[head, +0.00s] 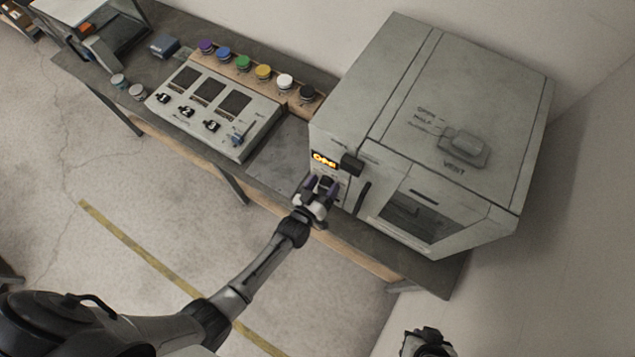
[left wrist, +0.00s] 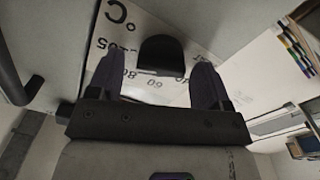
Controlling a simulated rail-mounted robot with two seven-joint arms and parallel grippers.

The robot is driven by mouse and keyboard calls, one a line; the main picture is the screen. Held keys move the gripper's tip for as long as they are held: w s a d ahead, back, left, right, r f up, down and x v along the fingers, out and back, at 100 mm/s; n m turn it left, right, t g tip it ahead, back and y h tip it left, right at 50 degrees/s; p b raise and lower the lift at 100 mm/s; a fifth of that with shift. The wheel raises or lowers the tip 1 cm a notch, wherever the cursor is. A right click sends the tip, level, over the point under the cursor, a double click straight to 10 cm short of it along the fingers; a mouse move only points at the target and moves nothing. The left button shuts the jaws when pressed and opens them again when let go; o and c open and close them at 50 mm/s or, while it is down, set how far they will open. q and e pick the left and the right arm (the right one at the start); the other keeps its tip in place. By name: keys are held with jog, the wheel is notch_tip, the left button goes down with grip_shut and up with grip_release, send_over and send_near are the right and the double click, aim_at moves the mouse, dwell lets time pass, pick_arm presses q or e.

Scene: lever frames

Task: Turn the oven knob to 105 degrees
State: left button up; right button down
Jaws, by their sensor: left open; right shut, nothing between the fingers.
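The oven (head: 450,100) is a large grey box on the right of the bench. Its dark knob (left wrist: 162,55) shows in the left wrist view, in front of a white dial plate (left wrist: 125,45) with a °C mark and printed numbers. My left gripper (head: 320,186) is at the oven's front, just below the lit display (head: 324,159). Its two fingers are open, one on each side of the knob; contact cannot be told. In the head view the gripper hides the knob. My right gripper (head: 427,343) is at the bottom edge, shut and empty, away from the oven.
A black block (head: 351,164) and a dark door handle (head: 363,197) stand out from the oven front near my left gripper. A vent slider (head: 464,146) is on top. A control panel (head: 215,108) and several coloured knobs lie left along the bench. The floor in front is clear.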

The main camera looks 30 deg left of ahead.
pick_arm(q)
jog(key=s+a+b, duration=0.1)
jog(key=s, duration=1.2)
jog(key=shift+s+a+b, duration=0.2)
jog(key=shift+s+b, duration=0.15)
